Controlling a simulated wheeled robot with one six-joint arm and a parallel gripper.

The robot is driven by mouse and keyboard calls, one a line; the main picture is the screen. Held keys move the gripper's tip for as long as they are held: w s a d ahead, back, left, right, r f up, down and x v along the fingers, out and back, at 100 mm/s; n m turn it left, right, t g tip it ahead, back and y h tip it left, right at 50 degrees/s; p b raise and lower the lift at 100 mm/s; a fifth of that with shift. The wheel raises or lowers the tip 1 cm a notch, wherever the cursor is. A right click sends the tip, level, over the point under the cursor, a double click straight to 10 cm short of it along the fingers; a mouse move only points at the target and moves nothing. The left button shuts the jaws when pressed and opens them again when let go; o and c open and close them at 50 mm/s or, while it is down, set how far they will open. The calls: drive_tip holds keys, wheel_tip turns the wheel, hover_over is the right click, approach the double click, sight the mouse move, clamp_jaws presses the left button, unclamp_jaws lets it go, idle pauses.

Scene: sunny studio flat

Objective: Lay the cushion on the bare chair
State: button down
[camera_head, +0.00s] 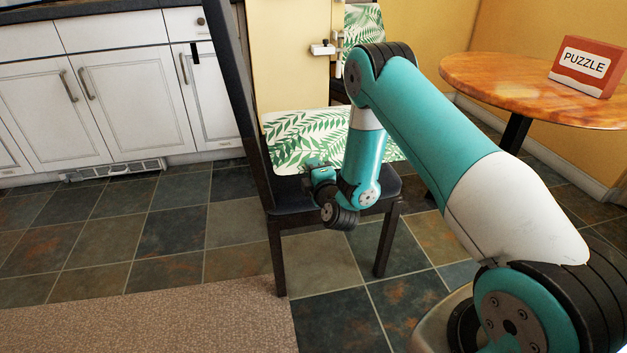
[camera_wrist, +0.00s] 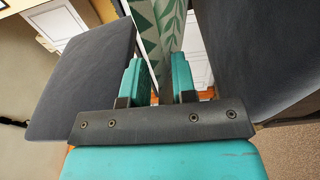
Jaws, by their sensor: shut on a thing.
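The cushion (camera_head: 300,137) is white with green leaves. In the head view it lies flat over the seat of the dark chair (camera_head: 388,188); I cannot tell whether it touches the seat. My gripper (camera_head: 318,176) is at the cushion's near left edge, partly hidden by my wrist. In the wrist view the cushion (camera_wrist: 157,35) runs between the teal fingers of my gripper (camera_wrist: 161,80), which are shut on its edge. Dark padded parts of the chair (camera_wrist: 80,90) show on both sides there. My arm hides part of the cushion and seat.
A round wooden table (camera_head: 490,85) with a red puzzle box (camera_head: 590,68) stands at the right. Another leaf-patterned cushion (camera_head: 362,25) shows behind. White cabinets (camera_head: 110,95) line the back left. A brown rug (camera_head: 150,320) lies at front left; tiled floor (camera_head: 180,225) there is clear.

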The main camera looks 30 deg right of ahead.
drive_tip(key=shift+f, duration=0.95)
drive_tip(key=shift+r, duration=0.1)
drive_tip(key=c, duration=0.9)
unclamp_jaws()
drive_tip(key=shift+f, duration=0.2)
